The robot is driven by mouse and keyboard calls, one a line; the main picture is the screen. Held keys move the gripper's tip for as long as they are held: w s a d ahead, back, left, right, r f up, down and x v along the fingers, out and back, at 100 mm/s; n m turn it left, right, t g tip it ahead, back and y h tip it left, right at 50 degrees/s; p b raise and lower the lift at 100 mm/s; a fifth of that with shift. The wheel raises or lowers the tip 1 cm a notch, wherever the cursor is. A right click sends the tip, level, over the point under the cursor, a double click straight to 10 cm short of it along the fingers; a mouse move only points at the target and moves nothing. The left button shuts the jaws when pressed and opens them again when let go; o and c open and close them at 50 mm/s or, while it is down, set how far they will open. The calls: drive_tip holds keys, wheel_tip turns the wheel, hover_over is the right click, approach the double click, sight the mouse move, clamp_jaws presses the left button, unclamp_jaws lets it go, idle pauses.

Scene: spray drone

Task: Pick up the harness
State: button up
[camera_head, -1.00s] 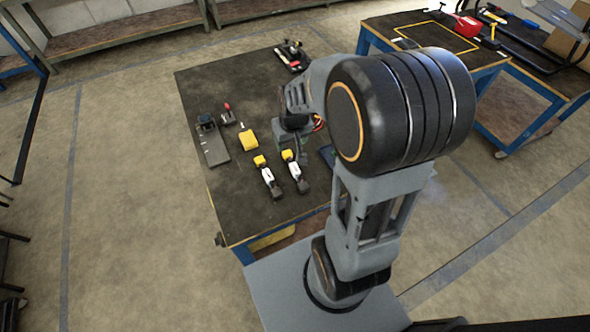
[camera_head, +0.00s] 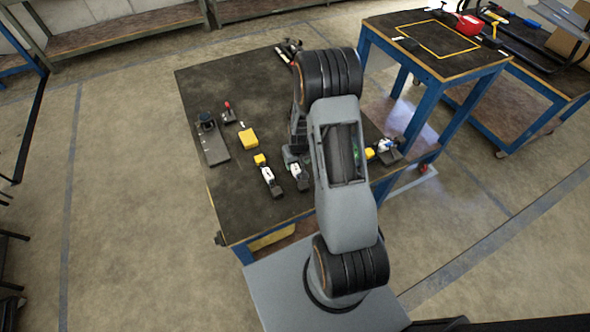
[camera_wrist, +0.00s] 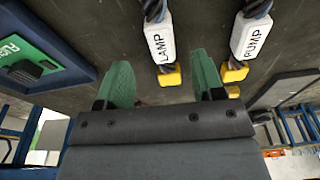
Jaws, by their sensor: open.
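No part is labelled harness, so I cannot tell which one it is. In the wrist view, two white-tagged connectors with yellow ends and dark cables lie on the table: one reads LAMP (camera_wrist: 160,42), the other PUMP (camera_wrist: 250,40). Two such connectors show in the head view, at left (camera_head: 268,175) and beside my arm (camera_head: 297,170). My gripper (camera_wrist: 162,70) is open and empty. Its green fingers are on either side of the LAMP connector's yellow end in the picture; the height gap is unclear. In the head view my arm mostly hides the gripper.
The dark table (camera_head: 215,90) also holds a yellow block (camera_head: 248,138), a grey plate (camera_head: 213,145) and another yellow-and-white connector (camera_head: 383,148) at right. A blue tray with a green panel (camera_wrist: 35,60) lies left in the wrist view. A second table (camera_head: 430,65) stands behind.

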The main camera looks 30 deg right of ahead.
sight(295, 167)
drive_tip(key=shift+w+f, duration=0.2)
drive_tip(key=shift+f, duration=0.7)
drive_tip(key=shift+w+f, duration=0.2)
drive_tip(key=shift+f, duration=0.7)
drive_tip(key=shift+w+f, duration=0.2)
drive_tip(key=shift+f, duration=0.7)
drive_tip(key=shift+c, duration=0.4)
drive_tip(key=c, duration=0.9)
drive_tip(key=shift+c, duration=0.4)
drive_tip(key=shift+r, duration=0.1)
